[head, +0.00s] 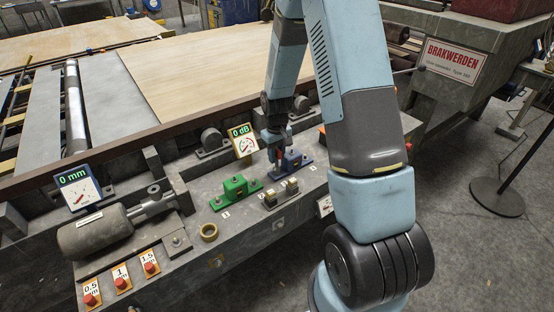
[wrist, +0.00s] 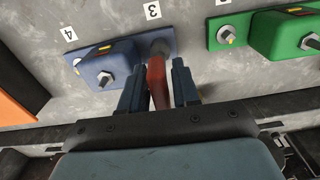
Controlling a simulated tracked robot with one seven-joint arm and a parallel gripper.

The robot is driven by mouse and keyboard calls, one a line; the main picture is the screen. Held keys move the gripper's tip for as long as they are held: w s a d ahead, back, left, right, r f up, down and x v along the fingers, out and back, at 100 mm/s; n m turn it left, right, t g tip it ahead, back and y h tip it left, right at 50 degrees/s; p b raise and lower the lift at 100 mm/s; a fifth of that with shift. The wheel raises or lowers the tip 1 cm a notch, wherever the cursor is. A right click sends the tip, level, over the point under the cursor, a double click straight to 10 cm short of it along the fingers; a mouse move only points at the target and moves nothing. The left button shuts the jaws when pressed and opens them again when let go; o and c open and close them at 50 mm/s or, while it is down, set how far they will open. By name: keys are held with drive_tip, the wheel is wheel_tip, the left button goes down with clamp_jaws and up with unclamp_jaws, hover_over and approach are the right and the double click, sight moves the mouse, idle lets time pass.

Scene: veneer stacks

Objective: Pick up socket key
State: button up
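The socket key (wrist: 157,84) shows in the wrist view as a red handle, with a grey metal end at the blue block (wrist: 105,62) near label 3. My gripper (wrist: 158,88) has one dark blue finger on each side of the red handle. Whether both fingers press on it is too close to tell. In the head view, my gripper (head: 278,150) points down at the blue block (head: 293,162), and a little red shows between its fingers. The key's lower end and how it sits on the bolt are partly hidden.
A green block (head: 235,190) stands left of the blue one, with a grey block (head: 280,195) in front. A brass ring (head: 208,232) and a motor-like cylinder (head: 95,235) lie further left.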

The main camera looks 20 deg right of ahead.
clamp_jaws()
